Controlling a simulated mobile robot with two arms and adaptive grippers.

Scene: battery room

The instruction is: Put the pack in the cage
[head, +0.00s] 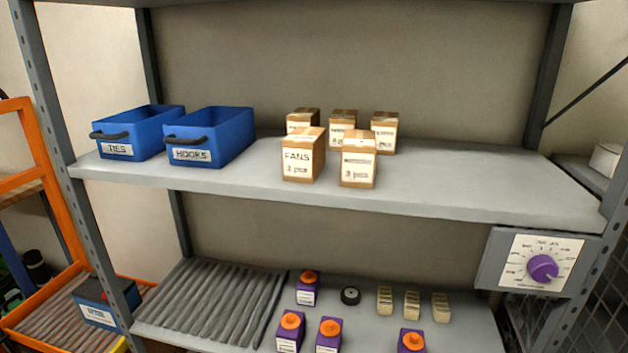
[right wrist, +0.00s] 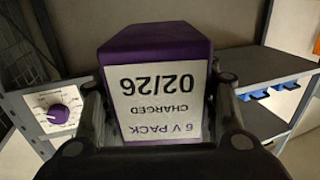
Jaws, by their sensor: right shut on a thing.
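In the right wrist view a purple pack (right wrist: 155,48) fills the middle. Its white label reads, upside down, "6 V PACK CHARGED 02/26". My right gripper (right wrist: 158,82) is shut on this pack, with one finger at each side of it. The held pack and my grippers do not show in the head view. Wire mesh (head: 575,320) shows at the lower right of the head view, beside the shelf post. Mesh also shows at the left edge of the right wrist view (right wrist: 20,50). I cannot tell whether this mesh is the cage.
Several orange-capped purple packs (head: 329,336) and tan blocks (head: 412,305) stand on the lower shelf. The upper shelf (head: 480,185) holds blue bins (head: 225,140) and cartons (head: 302,155); its right part is clear. A dial box (head: 541,265) hangs at the right post. An orange rack (head: 55,190) stands left.

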